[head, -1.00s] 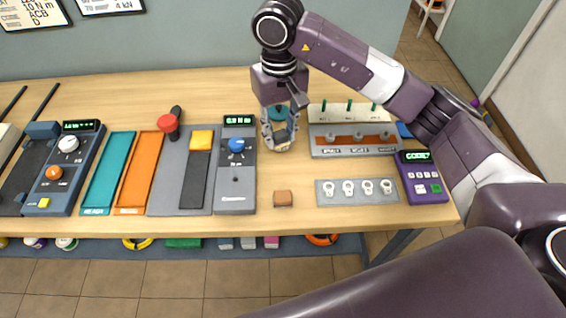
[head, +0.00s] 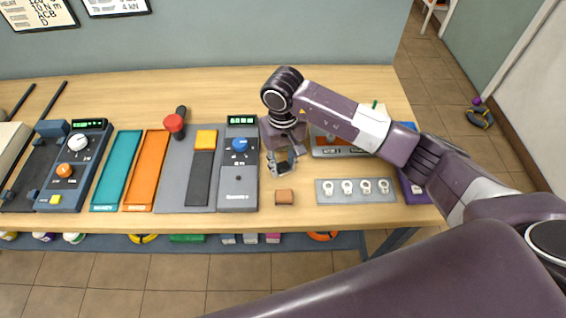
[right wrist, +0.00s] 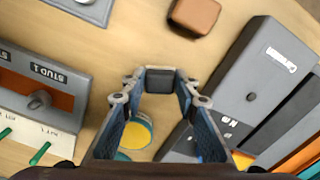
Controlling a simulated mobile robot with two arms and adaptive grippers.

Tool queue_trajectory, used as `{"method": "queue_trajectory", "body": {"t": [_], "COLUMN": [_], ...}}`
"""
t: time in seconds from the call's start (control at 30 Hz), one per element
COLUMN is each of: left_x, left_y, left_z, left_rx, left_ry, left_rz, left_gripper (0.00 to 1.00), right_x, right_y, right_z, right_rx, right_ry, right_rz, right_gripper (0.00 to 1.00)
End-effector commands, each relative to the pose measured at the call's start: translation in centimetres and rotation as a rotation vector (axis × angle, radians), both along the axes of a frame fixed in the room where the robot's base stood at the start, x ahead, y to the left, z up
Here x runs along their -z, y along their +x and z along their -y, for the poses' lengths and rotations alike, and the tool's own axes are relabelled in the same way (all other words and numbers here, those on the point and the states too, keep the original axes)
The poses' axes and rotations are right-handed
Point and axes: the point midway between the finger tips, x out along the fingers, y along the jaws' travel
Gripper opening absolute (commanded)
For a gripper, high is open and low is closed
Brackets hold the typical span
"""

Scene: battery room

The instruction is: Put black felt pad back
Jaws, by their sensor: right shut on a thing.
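My right gripper (head: 282,168) is low over the table, between the grey meter with a blue knob (head: 239,165) and the stud rack. In the right wrist view its fingers (right wrist: 160,78) are shut on a small dark block, which looks like the black felt pad (right wrist: 160,82). The pad sits between the fingertips and is hard to make out in the head view. A brown block (head: 284,197) lies on the table just in front of the gripper; it also shows in the right wrist view (right wrist: 195,14). My left gripper is not in view.
The stud rack (right wrist: 38,88) stands beside the gripper, partly hidden by my arm in the head view. A yellow and teal round thing (right wrist: 138,130) shows between the fingers. A grey plate with rings (head: 356,190) lies front right. Teal (head: 117,170) and orange (head: 147,170) trays lie left.

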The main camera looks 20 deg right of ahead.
Motion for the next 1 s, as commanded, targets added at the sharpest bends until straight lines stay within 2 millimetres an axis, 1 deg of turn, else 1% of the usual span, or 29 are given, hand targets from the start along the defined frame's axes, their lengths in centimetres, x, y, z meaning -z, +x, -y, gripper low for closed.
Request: {"method": "queue_trajectory", "body": {"t": [0.17,0.2,0.33,0.6,0.73,0.77,0.87,1.0], "left_x": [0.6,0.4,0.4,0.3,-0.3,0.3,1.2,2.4], "left_y": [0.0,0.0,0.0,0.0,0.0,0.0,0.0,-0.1], "left_z": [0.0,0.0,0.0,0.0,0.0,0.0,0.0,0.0], "left_rx": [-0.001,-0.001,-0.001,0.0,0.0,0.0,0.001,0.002], "left_ry": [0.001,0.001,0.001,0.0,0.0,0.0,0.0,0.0], "left_rz": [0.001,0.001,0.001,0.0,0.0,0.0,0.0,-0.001], "left_gripper": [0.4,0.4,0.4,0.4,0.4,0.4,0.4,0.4], "right_x": [0.4,0.3,0.3,0.2,-0.3,-0.5,-2.1,-5.3], "right_y": [0.0,0.0,0.0,0.0,0.0,0.1,0.2,0.2], "right_z": [0.0,0.0,0.0,0.0,0.0,0.0,0.1,0.0], "right_rx": [0.0,0.0,0.0,0.0,0.001,0.0,-0.001,-0.001], "right_ry": [0.0,0.0,0.0,0.0,0.0,0.0,0.0,0.0], "right_rz": [0.0,-0.001,-0.001,-0.001,0.0,0.003,0.006,0.007], "right_gripper": [0.05,0.31,0.46,0.46,0.46,0.46,0.46,0.46]}}
